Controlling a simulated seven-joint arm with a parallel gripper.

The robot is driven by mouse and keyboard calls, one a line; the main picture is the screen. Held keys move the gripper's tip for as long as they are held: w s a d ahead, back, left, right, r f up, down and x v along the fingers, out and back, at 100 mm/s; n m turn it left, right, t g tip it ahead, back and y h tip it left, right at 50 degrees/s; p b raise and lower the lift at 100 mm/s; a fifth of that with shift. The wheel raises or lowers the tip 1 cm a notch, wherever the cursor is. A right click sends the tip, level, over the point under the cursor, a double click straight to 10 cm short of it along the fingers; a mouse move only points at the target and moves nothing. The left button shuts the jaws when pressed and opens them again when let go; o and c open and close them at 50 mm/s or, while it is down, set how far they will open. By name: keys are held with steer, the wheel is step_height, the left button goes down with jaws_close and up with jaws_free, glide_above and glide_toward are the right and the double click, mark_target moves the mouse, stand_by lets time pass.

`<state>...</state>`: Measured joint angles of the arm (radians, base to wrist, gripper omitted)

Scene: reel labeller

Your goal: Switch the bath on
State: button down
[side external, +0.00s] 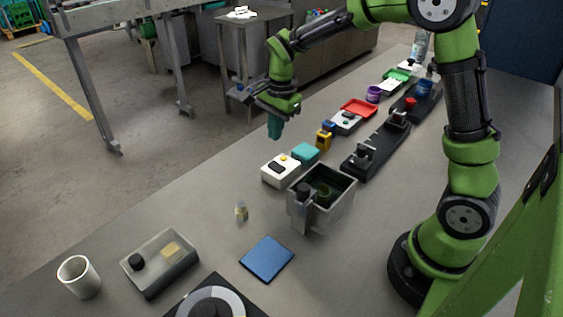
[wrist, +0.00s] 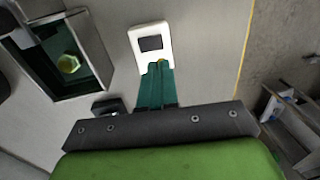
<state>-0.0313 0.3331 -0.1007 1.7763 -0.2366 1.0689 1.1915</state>
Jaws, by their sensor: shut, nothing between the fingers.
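The bath is an open grey metal box (side external: 342,207) with a dark green interior, standing mid-table. It also shows at upper left in the wrist view (wrist: 88,88). A yellow-green piece (wrist: 68,63) lies inside it. Next to the bath is a white box (side external: 281,178) with a dark rectangular panel and a yellow button (side external: 283,157); it also shows in the wrist view (wrist: 137,40). My gripper (side external: 275,134) has teal fingers, shut and empty, above the table by the white box. In the wrist view the fingertips (wrist: 159,66) overlap the box's near end and mostly hide the button.
A teal-topped block (side external: 305,153) stands behind the bath. A blue plate (side external: 267,259), a small vial (side external: 241,211), a grey tray (side external: 160,268) and a white cup (side external: 78,277) are nearer. Black fixtures (side external: 370,157) and a red tray (side external: 358,110) line the far side.

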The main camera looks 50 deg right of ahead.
mark_target(272, 163)
steer(key=f, duration=0.5)
steer(key=w+f, duration=0.1)
steer(key=f, duration=0.2)
steer(key=shift+f, duration=0.15)
steer(key=shift+w+f, duration=0.1)
steer(key=shift+f, duration=0.15)
steer(key=shift+s+r, duration=0.3)
steer(key=shift+s, duration=0.5)
step_height(272, 163, up, 14)
steer(key=w, duration=0.1)
steer(key=shift+w, duration=0.35)
